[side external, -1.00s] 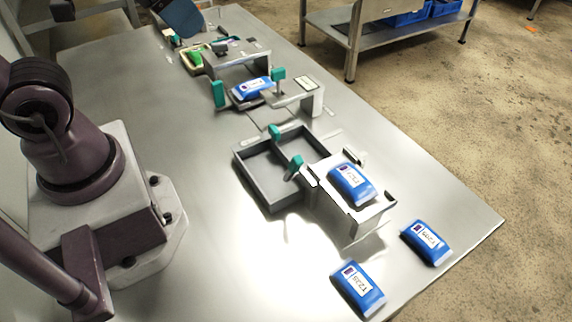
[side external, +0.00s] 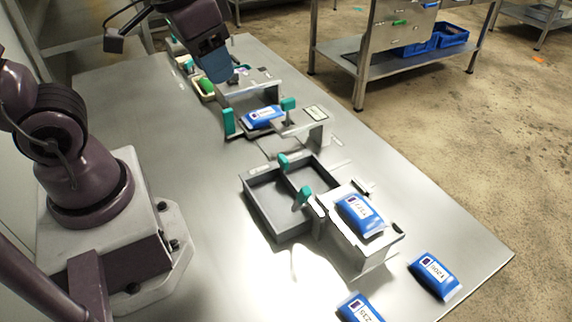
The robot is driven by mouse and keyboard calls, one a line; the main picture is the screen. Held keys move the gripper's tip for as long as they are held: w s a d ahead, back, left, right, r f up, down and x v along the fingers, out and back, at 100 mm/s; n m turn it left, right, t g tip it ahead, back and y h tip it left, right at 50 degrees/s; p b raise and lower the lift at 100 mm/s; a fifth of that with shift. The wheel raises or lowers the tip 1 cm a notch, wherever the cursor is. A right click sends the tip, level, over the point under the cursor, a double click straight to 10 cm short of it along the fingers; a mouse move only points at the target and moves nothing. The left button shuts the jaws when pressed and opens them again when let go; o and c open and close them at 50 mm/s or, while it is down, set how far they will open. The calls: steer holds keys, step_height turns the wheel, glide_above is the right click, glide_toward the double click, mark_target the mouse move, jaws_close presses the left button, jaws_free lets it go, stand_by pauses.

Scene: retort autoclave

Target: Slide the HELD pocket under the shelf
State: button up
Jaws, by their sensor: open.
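My gripper (side external: 222,70) hangs at the end of the arm above the far part of the table, near the silver shelf (side external: 250,88). Its fingers are small and partly hidden behind the hand, and nothing shows held in it. Just nearer than the shelf, a blue pouch (side external: 263,117) lies in a low holder between two teal handles (side external: 228,122). A grey open tray (side external: 270,215) with teal handles (side external: 304,195) stands at mid table. No HELD label is readable, so I cannot tell which part is that pocket.
A blue pouch (side external: 359,215) lies on a white stand (side external: 372,252) beside the grey tray. Two more pouches (side external: 434,276) (side external: 360,308) lie near the front edge. The table's left side is clear.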

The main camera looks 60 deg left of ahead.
mark_target(284, 157)
steer(key=w+a+f+n+g, duration=0.2)
steer(key=w+f+n+g, duration=0.1)
steer(key=w+f+n, duration=1.2)
steer(key=f+n, duration=0.1)
steer(key=f, duration=0.2)
steer(key=s+f, duration=0.1)
steer(key=f, duration=0.3)
steer(key=s+f+n, duration=0.1)
steer(key=f, duration=0.2)
steer(key=shift+s+a+f+n, duration=0.15)
steer(key=shift+s+f+n, duration=0.1)
steer(key=shift+n, duration=0.05)
jaws_close()
